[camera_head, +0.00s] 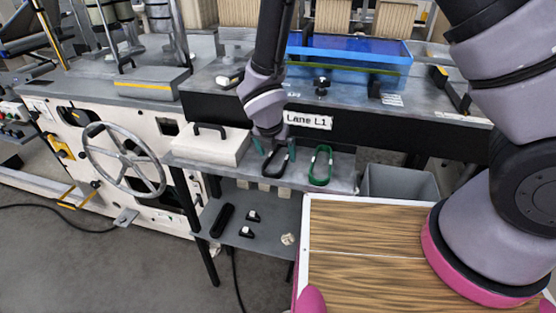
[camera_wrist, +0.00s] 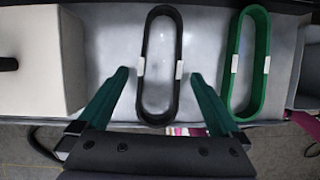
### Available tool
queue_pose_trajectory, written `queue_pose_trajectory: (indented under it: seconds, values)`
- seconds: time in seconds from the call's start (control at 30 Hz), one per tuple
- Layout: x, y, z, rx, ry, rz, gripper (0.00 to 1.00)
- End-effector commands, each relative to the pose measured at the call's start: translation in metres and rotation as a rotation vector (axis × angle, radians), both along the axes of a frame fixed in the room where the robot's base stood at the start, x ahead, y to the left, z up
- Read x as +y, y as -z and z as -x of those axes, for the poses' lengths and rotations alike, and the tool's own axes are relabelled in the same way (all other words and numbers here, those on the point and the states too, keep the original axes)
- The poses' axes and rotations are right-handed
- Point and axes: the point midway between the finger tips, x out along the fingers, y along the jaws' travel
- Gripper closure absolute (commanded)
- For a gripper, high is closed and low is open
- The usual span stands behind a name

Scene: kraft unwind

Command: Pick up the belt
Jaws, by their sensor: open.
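A black belt loop (camera_wrist: 144,92) lies on a grey shelf, long and narrow, with a small white tag on each long side. It also shows in the head view (camera_head: 267,172), just below my gripper (camera_head: 274,146). A similar green belt loop (camera_wrist: 234,88) lies to its right, also with white tags; it shows in the head view (camera_head: 312,172) too. In the wrist view my gripper (camera_wrist: 158,77) is open, with one green finger on each side of the black belt. Nothing is held.
A white box with a black handle (camera_head: 208,148) stands left of the belts. A grey bin (camera_head: 400,184) is to the right. A dark edge with a "Lane L1" sign (camera_head: 309,121) rises behind. A lower shelf (camera_head: 262,226) holds small black items.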

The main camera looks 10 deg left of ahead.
Motion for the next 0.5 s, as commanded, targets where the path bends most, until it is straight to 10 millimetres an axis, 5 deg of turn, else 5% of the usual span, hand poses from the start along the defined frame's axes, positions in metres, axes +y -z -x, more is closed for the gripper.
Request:
queue_pose_trajectory:
  seconds: [0.37,0.5]
  values:
    - [-0.0011,0.0128,-0.0064,-0.001,0.002,-0.002,0.0]
    - [-0.0012,0.0127,-0.0063,-0.001,0.003,-0.001,0.5]
